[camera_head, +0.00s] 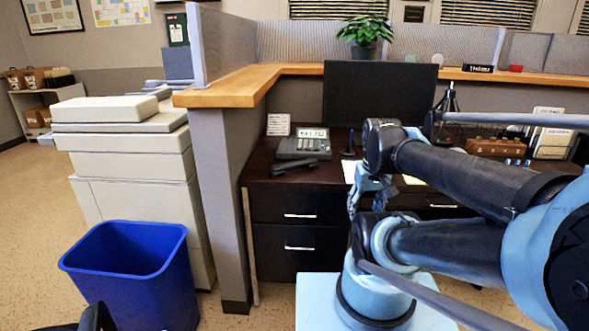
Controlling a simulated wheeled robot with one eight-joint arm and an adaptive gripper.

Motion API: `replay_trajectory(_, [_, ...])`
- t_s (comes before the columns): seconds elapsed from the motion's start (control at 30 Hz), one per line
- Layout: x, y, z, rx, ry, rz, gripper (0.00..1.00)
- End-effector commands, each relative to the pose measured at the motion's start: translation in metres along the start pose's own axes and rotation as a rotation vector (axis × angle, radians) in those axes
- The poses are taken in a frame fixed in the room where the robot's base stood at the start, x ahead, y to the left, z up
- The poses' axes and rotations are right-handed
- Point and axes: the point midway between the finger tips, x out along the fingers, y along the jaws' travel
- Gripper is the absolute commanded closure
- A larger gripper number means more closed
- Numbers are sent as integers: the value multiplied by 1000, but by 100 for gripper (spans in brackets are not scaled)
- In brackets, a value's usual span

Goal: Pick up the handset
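The black handset (294,167) lies on the dark desk (258,177), near its front left edge. It is off the phone base (303,144), a grey desk phone with a small display just behind it. My gripper (354,211) hangs from the end of my folded arm, to the right of the handset in the picture and apart from it. It looks small and is partly hidden by my arm, so I cannot tell whether its fingers are open or shut. Nothing can be made out in it.
A dark monitor (352,95) stands behind the phone. A grey partition (225,190) with a wooden ledge (235,85) bounds the desk on the left. A blue bin (135,280) and a copier (135,165) stand left of it. A pen stand (348,145) is right of the phone.

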Motion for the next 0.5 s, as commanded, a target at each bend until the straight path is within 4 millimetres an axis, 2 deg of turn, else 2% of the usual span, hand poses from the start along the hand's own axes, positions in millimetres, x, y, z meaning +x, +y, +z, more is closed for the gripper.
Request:
replay_trajectory(0.2, [-41,-11,-54,-290,-26,-36,48])
replay_trajectory(0.5, [-84,-36,-139,-745,-52,-103,48])
